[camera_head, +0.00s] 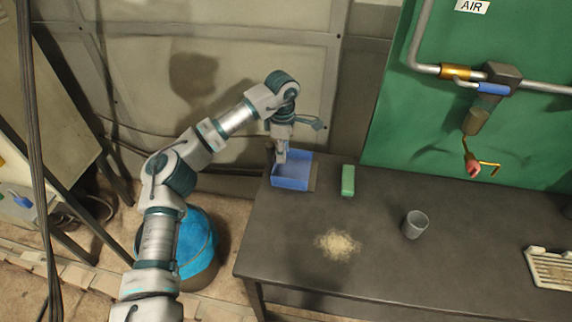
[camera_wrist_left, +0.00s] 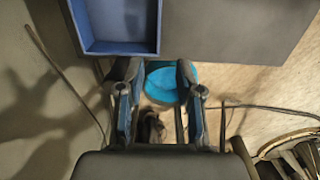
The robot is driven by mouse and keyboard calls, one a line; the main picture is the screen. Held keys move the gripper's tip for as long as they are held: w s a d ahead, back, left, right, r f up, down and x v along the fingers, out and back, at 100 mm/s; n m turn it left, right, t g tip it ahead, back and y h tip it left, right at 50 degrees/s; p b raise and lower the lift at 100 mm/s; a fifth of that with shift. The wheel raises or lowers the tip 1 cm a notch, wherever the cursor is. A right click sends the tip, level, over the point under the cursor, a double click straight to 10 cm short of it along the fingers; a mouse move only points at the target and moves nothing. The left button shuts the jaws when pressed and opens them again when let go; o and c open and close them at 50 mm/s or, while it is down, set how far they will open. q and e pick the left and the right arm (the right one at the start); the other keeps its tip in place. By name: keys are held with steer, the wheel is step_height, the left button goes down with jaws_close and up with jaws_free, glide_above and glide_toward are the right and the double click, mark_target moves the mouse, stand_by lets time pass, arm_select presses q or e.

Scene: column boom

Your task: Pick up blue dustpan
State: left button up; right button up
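The blue dustpan (camera_head: 291,180) looks like a shallow open box and lies at the far left corner of the dark table. My left gripper (camera_head: 281,158) hangs pointing down by its left back side in the head view. In the left wrist view the dustpan (camera_wrist_left: 121,48) fills the upper left, and its lower edge lies just beyond the fingertips. The left gripper's fingers (camera_wrist_left: 157,72) are spread with an empty gap between them. The exact height over the dustpan is hard to tell. My right gripper is not in view.
The table (camera_head: 390,270) also bears a green block (camera_head: 348,180), a pile of crumbs (camera_head: 338,245), a grey cup (camera_head: 414,224) and a pale rack (camera_head: 551,268). A blue-lined bin (camera_head: 201,240) stands on the floor at left. A wall (camera_head: 190,70) rises close behind my left arm.

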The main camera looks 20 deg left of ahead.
mark_target(282, 178)
arm_select(q)
steer(key=f, duration=0.2)
steer(key=d+f, duration=0.1)
steer(key=f, duration=0.4)
steer(key=shift+w+d+f+b, duration=0.15)
steer(key=shift+w+f+b, duration=0.15)
steer(key=shift+w+b, duration=0.1)
steer(key=shift+s+a+f, duration=0.2)
steer(key=shift+a+f, duration=0.05)
steer(key=shift+f, duration=0.25)
steer(key=f, duration=0.2)
steer(key=a+f, duration=0.1)
steer(key=f, duration=0.1)
steer(key=shift+b, duration=0.35)
steer(key=shift+d+f, duration=0.1)
steer(key=shift+f, duration=0.45)
steer(key=shift+d, duration=0.1)
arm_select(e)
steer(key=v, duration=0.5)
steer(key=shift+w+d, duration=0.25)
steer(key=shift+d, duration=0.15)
arm_select(q)
steer(key=shift+r, duration=0.1)
jaws_close()
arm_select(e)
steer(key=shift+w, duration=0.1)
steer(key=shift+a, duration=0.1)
